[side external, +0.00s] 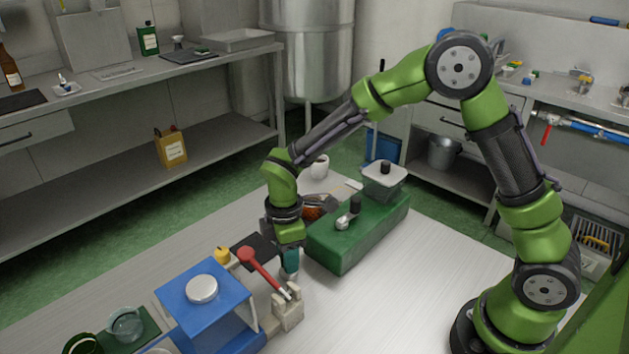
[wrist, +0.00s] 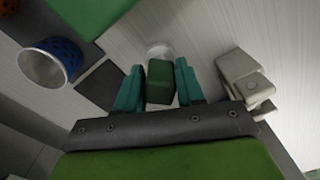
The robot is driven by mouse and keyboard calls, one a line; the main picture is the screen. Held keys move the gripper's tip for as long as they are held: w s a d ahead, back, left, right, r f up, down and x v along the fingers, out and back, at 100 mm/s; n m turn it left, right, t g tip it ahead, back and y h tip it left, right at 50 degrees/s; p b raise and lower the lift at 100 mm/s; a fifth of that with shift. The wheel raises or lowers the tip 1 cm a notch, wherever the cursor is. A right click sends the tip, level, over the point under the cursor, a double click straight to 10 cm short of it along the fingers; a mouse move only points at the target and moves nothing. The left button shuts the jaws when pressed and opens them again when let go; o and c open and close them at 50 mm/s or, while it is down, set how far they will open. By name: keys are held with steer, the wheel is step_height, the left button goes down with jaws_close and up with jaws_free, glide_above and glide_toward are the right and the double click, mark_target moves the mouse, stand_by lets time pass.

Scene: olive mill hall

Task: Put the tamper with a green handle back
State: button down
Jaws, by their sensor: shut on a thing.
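The tamper with a green handle shows in the wrist view, its dark green handle (wrist: 160,82) between my gripper's two teal fingers. Its pale round end (wrist: 160,50) shows beyond the handle. My gripper (wrist: 158,85) is shut on the handle. In the side view my gripper (side external: 290,263) points down, low over the pale table, between the green block (side external: 338,250) and the beige stand (side external: 288,315). The tamper is mostly hidden there by the fingers. The beige stand also shows right of my gripper in the wrist view (wrist: 240,68).
A red-handled tool (side external: 262,270) leans at the beige stand, close to my gripper. A blue box (side external: 190,300) stands at front left. The table's right front is clear.

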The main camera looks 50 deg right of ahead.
steer(key=shift+f, duration=0.25)
steer(key=c, duration=0.7)
jaws_free()
step_height(320, 180, up, 12)
steer(key=shift+f, duration=0.1)
steer(key=s+d+r+m+t+y, duration=0.1)
steer(key=s+d+r+m+t, duration=0.2)
steer(key=s+m, duration=0.5)
steer(key=s+d+r+m+t+y, duration=0.1)
steer(key=s+d+r+m+t, duration=0.3)
steer(key=s+d+r+m, duration=0.2)
steer(key=shift+s+d+r+m, duration=0.15)
steer(key=shift+s+d+m, duration=0.2)
steer(key=shift+s+m, duration=1.05)
